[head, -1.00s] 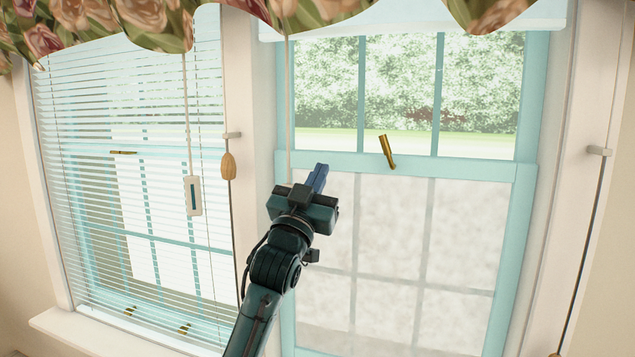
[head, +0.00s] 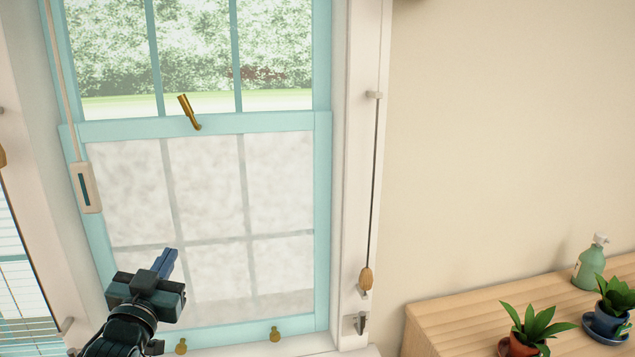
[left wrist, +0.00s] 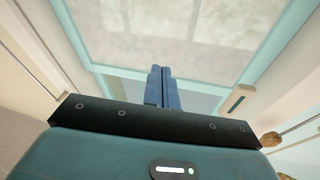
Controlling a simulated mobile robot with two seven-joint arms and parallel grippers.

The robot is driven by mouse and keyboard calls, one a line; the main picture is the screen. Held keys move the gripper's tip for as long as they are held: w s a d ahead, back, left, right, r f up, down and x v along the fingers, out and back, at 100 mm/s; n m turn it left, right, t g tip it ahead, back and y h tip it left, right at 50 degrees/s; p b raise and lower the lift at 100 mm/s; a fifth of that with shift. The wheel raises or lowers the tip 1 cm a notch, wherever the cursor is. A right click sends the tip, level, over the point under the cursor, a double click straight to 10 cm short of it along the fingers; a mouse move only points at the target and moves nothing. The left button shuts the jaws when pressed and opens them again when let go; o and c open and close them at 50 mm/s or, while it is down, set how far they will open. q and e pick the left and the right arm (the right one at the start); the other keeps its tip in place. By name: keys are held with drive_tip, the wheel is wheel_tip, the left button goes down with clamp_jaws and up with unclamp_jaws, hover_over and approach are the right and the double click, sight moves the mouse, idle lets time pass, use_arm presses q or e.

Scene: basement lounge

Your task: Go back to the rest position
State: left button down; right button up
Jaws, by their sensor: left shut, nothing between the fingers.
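My left gripper (head: 167,262) is at the lower left of the head view, in front of the lower part of the teal-framed window (head: 220,123). Its blue fingers are together with nothing between them, pointing up and slightly right. In the left wrist view the closed fingers (left wrist: 162,72) stand out in front of the window, apart from any object. My right gripper is in neither view.
A cord with a pale slotted handle (head: 86,187) hangs at the window's left. A wooden cord knob (head: 366,279) hangs at its right. A wooden cabinet (head: 450,315) at lower right bears potted plants (head: 530,328) and a green pump bottle (head: 590,262).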

use_arm(q)
drive_tip(key=s+d+f+g+h, duration=0.1)
drive_tip(key=s+d+f+g, duration=0.15)
drive_tip(key=s+f, duration=0.45)
drive_tip(key=s+d+f+g+h, duration=0.1)
drive_tip(key=s+d+f+g, duration=0.2)
drive_tip(key=f, duration=0.8)
drive_tip(key=s+d+f+g, duration=0.2)
drive_tip(key=s+d+f, duration=0.2)
drive_tip(key=s+f, duration=0.2)
drive_tip(key=s+d+f+g+h, duration=0.1)
drive_tip(key=s+d+f+g, duration=0.1)
drive_tip(key=s+f, duration=0.4)
drive_tip(key=s+d+p, duration=0.1)
drive_tip(key=s, duration=0.3)
drive_tip(key=shift+s+d+f+m, duration=0.25)
drive_tip(key=shift+s+d+m, duration=0.15)
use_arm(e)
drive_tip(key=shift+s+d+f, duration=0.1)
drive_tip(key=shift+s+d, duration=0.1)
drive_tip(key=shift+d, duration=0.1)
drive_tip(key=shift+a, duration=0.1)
